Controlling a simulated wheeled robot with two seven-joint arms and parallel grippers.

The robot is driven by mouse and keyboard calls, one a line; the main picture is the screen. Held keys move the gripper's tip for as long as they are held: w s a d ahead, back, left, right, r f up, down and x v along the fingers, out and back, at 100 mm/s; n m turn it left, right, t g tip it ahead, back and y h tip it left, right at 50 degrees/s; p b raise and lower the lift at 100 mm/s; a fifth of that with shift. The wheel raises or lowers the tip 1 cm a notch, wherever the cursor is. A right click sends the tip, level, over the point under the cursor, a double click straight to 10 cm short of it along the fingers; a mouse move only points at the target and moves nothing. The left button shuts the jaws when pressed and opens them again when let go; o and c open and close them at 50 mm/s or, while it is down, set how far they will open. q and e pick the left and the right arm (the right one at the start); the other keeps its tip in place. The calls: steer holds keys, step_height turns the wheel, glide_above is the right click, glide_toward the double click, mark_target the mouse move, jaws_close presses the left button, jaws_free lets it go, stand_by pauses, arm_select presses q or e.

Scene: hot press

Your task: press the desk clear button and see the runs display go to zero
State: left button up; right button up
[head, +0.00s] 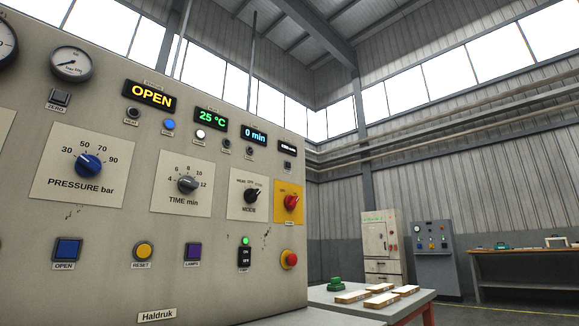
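A large beige control panel (215,240) fills the left half of the head view. Its lit displays read OPEN (150,95), 25 °C (211,118) and 0 min (254,134). A small dark display (287,147) at the right has white characters too small to read. A small dark button (287,165) sits below it, its label unreadable. I cannot make out a button marked clear or a display marked runs. A grey console (435,262) with small knobs and lights stands far back; its labels are unreadable. Neither of my grippers is in view.
Lower on the panel are blue OPEN (67,249), yellow RESET (144,250) and purple LAMPS (193,252) buttons, and a red mushroom button (290,260). A table (412,304) with several flat pieces and a green object (335,284) stands right. A workbench (515,253) is behind.

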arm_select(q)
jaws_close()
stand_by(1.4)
